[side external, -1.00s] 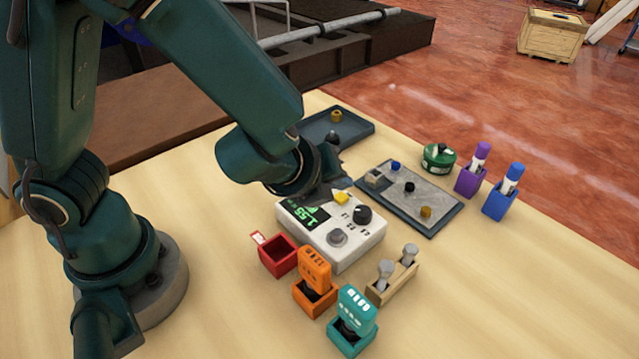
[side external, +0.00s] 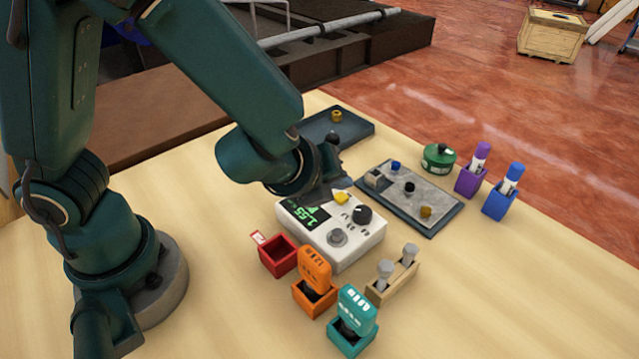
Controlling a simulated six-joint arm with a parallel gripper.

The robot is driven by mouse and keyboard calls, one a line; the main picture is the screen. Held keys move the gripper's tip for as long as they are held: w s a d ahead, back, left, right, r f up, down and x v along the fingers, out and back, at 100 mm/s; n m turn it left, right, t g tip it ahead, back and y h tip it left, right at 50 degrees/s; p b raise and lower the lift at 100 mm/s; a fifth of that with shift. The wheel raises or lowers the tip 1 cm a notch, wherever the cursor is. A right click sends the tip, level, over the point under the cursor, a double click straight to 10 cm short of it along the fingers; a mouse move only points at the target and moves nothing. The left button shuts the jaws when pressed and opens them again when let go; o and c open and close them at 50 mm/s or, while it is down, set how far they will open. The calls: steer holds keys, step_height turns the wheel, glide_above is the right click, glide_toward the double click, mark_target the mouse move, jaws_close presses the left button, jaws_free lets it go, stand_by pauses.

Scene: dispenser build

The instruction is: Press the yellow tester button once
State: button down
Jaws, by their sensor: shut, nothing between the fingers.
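The white tester (side external: 348,246) sits on the table with a lit green display (side external: 312,216) that seems to read 1.55. Its yellow button (side external: 341,197) is on the top at the far edge, and a black knob (side external: 362,214) and a grey round part (side external: 338,237) are nearer. My gripper (side external: 326,194) is shut and empty, low over the far edge of the tester just left of the yellow button. The fingertips are partly hidden, and I cannot tell whether they touch the button.
A red bin (side external: 279,255), orange holder (side external: 314,283), teal holder (side external: 352,322) and wooden rack (side external: 393,275) stand in front. A grey tray (side external: 446,213) lies right, near a green round container (side external: 438,157) and purple (side external: 471,181) and blue (side external: 498,205) holders. Another tray (side external: 357,130) lies behind.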

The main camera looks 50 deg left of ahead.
mark_target(338, 206)
steer(key=shift+f, duration=0.1)
stand_by(0.3)
steer(key=shift+f, duration=0.35)
steer(key=shift+f, duration=0.5)
stand_by(0.6)
steer(key=shift+r, duration=0.95)
steer(key=shift+r, duration=2.5)
